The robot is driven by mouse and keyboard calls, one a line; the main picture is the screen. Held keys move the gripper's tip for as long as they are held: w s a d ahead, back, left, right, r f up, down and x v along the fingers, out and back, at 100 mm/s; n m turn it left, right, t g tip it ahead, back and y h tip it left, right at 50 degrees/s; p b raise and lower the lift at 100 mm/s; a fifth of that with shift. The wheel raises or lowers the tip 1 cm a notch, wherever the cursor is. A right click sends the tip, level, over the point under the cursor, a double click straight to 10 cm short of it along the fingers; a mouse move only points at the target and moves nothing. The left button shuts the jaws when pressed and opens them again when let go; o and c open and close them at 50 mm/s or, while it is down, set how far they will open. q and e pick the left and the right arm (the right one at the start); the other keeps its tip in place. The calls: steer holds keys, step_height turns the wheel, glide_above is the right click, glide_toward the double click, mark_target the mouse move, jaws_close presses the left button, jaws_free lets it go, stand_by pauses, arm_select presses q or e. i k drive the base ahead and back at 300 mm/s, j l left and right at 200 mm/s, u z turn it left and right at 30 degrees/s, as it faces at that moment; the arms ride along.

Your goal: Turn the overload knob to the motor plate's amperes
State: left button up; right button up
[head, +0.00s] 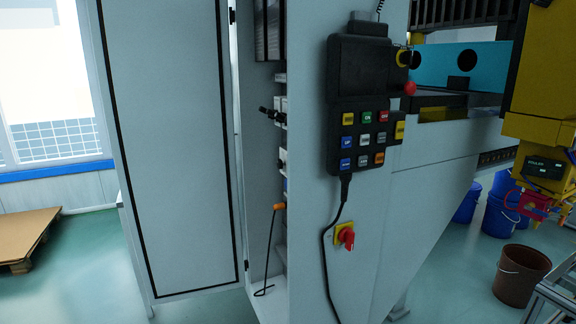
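Neither of my grippers shows in the head view. A grey electrical cabinet stands in the middle, its door (172,140) swung open to the left. Inside the narrow opening, light-coloured electrical devices (281,110) sit in a column, seen nearly edge-on. A black handle-like part (268,112) sticks out from them. I cannot make out the overload knob or its scale among these devices. I cannot make out a motor plate either. A red rotary switch (347,237) on a yellow plate is on the cabinet's outer side.
A black pendant (361,100) with coloured buttons hangs on the cabinet side, its cable running down. A thin rod with an orange handle (279,207) hangs at the opening. Yellow machinery (540,130), blue buckets (498,215) and a brown bucket (521,275) are right. Cardboard (25,235) lies left.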

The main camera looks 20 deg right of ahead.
mark_target(280, 163)
steer(key=i+j+z, duration=0.1)
steer(key=z, duration=0.25)
steer(key=j+z, duration=0.1)
steer(key=z, duration=0.2)
steer(key=i+j+z, duration=0.1)
steer(key=z, duration=0.25)
steer(key=i+j+z, duration=0.2)
steer(key=j, duration=0.2)
steer(key=j+z, duration=0.2)
steer(key=j, duration=0.75)
steer(key=i+j+z, duration=0.1)
steer(key=j, duration=0.4)
steer(key=i+j+u, duration=0.2)
